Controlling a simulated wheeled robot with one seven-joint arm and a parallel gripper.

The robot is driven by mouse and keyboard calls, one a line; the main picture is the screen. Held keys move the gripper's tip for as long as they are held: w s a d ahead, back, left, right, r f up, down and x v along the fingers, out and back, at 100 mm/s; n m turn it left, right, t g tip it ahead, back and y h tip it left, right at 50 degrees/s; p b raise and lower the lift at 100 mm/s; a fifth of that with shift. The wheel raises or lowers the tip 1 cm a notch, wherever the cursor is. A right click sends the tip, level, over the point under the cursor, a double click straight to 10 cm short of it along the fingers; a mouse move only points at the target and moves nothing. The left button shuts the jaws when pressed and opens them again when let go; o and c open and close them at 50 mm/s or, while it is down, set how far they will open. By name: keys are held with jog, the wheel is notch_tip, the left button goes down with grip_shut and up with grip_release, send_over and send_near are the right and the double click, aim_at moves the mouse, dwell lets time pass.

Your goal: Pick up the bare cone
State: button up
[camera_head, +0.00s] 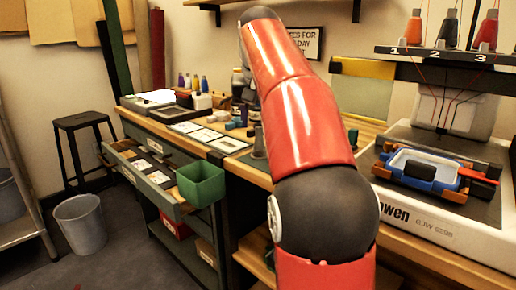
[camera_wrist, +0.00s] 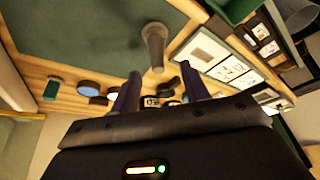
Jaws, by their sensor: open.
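A plain grey cone (camera_wrist: 153,45) with no thread on it shows in the wrist view, beyond my fingertips and a little to the left of centre. What looks like the same cone (camera_head: 259,142) stands near the front edge of the wooden table in the head view, just left of my arm. My gripper (camera_wrist: 160,88) is open, with its two fingers apart and nothing between them. The cone is apart from the fingers. In the head view my gripper is hidden behind my own red arm.
Small bottles and coloured items crowd the table (camera_head: 228,132) behind the cone. White cards (camera_head: 205,134) lie to its left. An open drawer with a green bin (camera_head: 201,184) juts out below. An embroidery machine (camera_head: 445,205) with several threaded cones stands right.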

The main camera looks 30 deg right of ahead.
aim_at(259, 127)
jog(key=b+x, duration=0.1)
jog(key=x, duration=0.4)
jog(key=shift+w+d+f+b, duration=0.1)
jog(key=shift+d+f+b, duration=0.1)
jog(key=shift+f+b, duration=0.15)
grip_shut()
